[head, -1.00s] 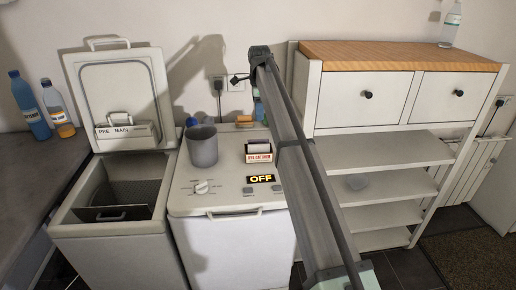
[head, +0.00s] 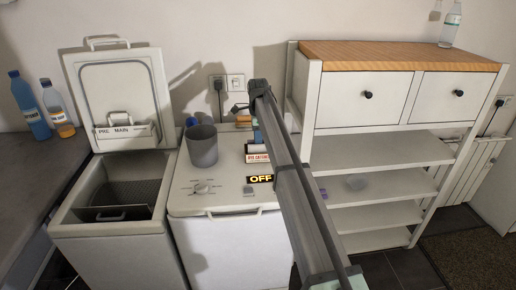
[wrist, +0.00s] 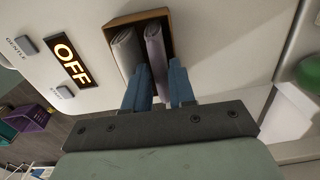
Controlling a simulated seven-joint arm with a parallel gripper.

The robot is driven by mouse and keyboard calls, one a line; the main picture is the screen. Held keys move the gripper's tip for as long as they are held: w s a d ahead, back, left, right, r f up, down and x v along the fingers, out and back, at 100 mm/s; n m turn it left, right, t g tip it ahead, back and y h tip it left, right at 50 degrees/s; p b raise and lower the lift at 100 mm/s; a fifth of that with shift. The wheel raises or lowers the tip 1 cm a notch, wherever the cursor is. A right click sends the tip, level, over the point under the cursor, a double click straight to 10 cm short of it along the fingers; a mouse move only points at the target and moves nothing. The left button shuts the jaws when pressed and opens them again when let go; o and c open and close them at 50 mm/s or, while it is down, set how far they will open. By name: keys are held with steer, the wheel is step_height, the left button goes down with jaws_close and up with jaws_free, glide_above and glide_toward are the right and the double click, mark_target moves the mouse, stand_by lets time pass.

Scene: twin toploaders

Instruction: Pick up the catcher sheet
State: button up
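The small dye catcher box (head: 258,158) sits on the closed right machine, behind its lit OFF display. In the wrist view the open box (wrist: 112,38) holds two pale folded sheets side by side, a left sheet (wrist: 127,50) and a right sheet (wrist: 155,45). My gripper (wrist: 160,74) has its blue fingers apart at the near edge of the box, roughly either side of the right sheet's near end. I cannot tell whether they touch it. In the head view my arm partly hides the gripper and box.
A grey cup (head: 202,146) stands left of the box. The left machine (head: 110,230) has its lid up and its tub open. A white shelf unit (head: 375,145) stands close on the right. Bottles stand at the far left.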

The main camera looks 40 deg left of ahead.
steer(key=shift+c, duration=0.3)
jaws_close()
steer(key=shift+r, duration=0.15)
step_height(320, 180, up, 10)
stand_by(0.5)
